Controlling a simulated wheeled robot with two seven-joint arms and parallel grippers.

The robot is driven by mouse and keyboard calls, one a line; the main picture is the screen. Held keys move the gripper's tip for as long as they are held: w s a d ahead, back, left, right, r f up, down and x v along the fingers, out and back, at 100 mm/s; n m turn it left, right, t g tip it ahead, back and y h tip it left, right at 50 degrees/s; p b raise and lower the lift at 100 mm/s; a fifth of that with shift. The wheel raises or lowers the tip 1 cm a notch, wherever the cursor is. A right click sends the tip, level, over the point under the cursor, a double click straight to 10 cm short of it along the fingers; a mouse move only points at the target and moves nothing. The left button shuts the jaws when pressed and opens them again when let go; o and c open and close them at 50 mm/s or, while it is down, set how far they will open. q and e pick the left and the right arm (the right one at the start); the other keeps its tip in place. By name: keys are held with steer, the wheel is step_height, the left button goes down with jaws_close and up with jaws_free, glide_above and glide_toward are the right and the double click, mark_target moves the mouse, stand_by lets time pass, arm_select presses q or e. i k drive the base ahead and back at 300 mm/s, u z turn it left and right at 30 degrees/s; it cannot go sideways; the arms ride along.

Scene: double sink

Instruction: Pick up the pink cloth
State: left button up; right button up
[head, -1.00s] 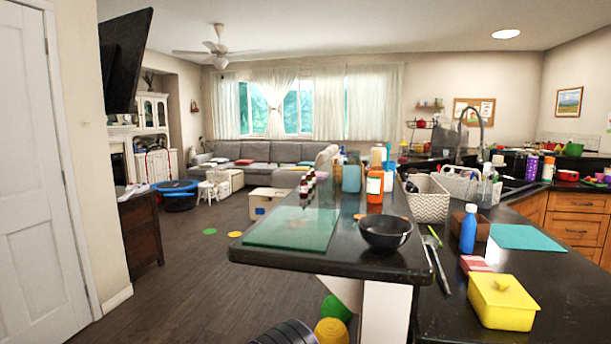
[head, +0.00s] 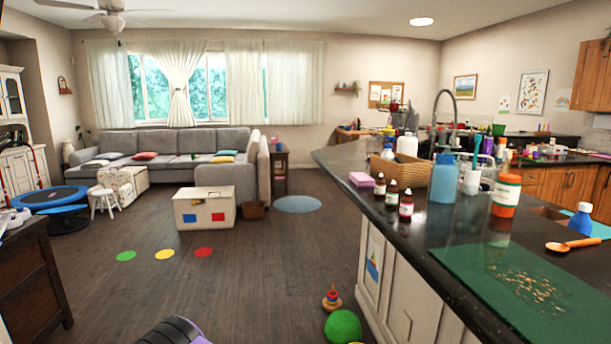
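A small flat pink item (head: 361,180) lies on the near left edge of the dark counter, beside a woven basket. It may be the pink cloth, but it is too small to tell whether it is folded cloth. Neither of my grippers shows in the head view, so their state is hidden.
The dark counter (head: 334,157) holds several small brown bottles, a blue bottle (head: 443,180), an orange jar (head: 507,195) and a green board (head: 520,290). A toy chest (head: 205,212), a ring toy (head: 332,298) and a green dome (head: 343,327) stand on the floor. The floor between is mostly clear.

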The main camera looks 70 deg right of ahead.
mark_target(361, 178)
steer(key=i, duration=1)
steer(key=z, duration=2.75)
